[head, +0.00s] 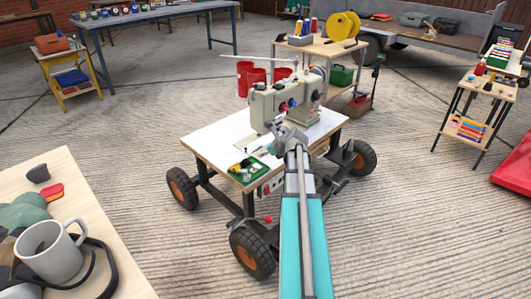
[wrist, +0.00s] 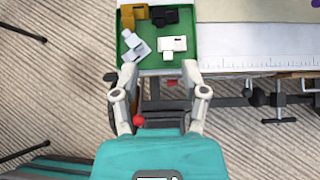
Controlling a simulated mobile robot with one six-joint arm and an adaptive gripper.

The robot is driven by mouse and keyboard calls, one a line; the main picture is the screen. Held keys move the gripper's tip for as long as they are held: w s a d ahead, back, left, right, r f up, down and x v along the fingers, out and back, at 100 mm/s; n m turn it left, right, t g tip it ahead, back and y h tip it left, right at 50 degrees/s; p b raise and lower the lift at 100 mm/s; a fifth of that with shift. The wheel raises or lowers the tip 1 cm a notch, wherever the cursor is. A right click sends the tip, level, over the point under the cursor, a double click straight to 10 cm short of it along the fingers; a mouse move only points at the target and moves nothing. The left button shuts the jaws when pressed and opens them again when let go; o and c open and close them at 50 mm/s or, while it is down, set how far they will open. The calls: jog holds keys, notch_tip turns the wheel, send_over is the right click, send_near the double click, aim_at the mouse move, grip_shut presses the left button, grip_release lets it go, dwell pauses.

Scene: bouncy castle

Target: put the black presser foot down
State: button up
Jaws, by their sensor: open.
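A black piece (wrist: 165,16), which looks like the black presser foot, lies in the green tray (wrist: 196,48) at the top of the wrist view. A gold piece lies left of it, and white pieces lie below it. In the head view the tray (head: 241,180) sits at the front left of the white-topped cart, before the sewing machine (head: 283,103). My gripper (wrist: 160,72) is open, with nothing between its fingers. Its fingertips show at the tray's lower edge in the wrist view. In the head view my gripper (head: 287,140) partly covers the machine's base.
The wheeled cart (head: 210,137) carries the machine and tray. A ruler strip (wrist: 262,62) runs along its edge in the wrist view. A table with a mug (head: 50,250) is at the lower left. A shelf with a yellow spool (head: 342,27) stands behind. Open floor lies around.

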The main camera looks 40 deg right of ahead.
jog(key=shift+a, duration=0.1)
dwell(0.3)
jog(key=a+f+n+g+y, duration=0.1)
jog(key=a+f+n+g, duration=0.15)
jog(key=a+n, duration=0.75)
jog(key=a+f+n+g+y, duration=0.1)
jog(key=a+f+n+g, duration=0.15)
jog(key=a+n, duration=0.8)
jog(key=s+a+n+g+h, duration=0.1)
jog(key=s+a+n, duration=0.2)
jog(key=a+n, duration=0.2)
jog(key=s+a+f+n+g, duration=0.1)
jog(key=s+a+n+g, duration=0.1)
jog(key=a, duration=0.8)
jog(key=s+a+n+g+h, duration=0.1)
jog(key=s+a+n, duration=0.4)
jog(key=a+n, duration=0.2)
jog(key=shift+a+f+n+g+h, duration=0.15)
jog(key=shift+n+g+h, duration=0.15)
jog(key=shift+n+g, duration=0.1)
jog(key=shift+s, duration=0.1)
notch_tip(320, 180, up, 39)
jog(key=p, duration=3.9)
